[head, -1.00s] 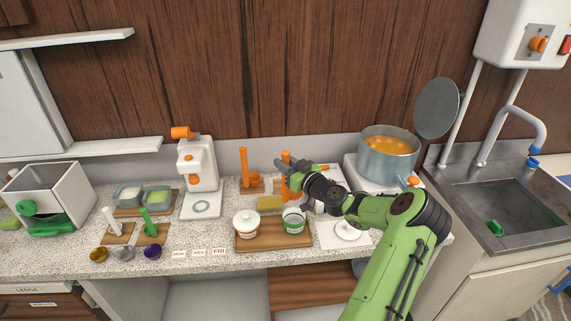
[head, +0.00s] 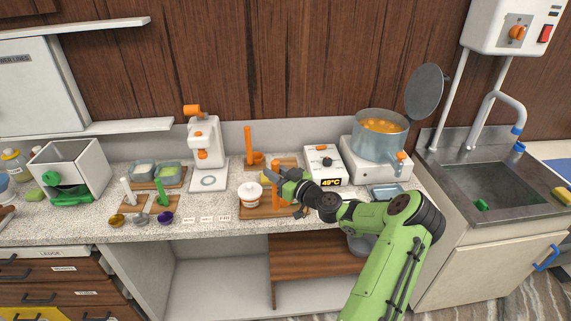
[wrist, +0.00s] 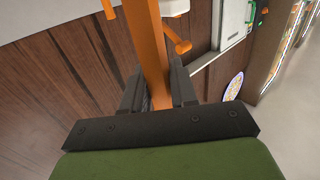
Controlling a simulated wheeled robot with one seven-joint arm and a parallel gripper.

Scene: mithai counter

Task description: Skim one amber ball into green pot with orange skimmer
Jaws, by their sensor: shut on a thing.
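My gripper (head: 281,181) is shut on the upright orange handle of the skimmer (head: 276,197). The handle runs between the two dark fingers in the wrist view (wrist: 150,45). The skimmer's lower end is hard to make out in front of the wooden tray (head: 247,212). The amber balls (head: 383,125) float in the large steel pot (head: 381,148) on the white stove at the right, well away from my gripper. The green-banded pot is hidden behind my gripper and arm in the head view.
A white pot with an orange band (head: 250,194) stands on the tray. A white box reading 49°C (head: 323,163) stands behind my gripper. Another orange upright tool (head: 249,145) stands at the back. The steel pot's round lid (head: 425,90) stands raised behind it.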

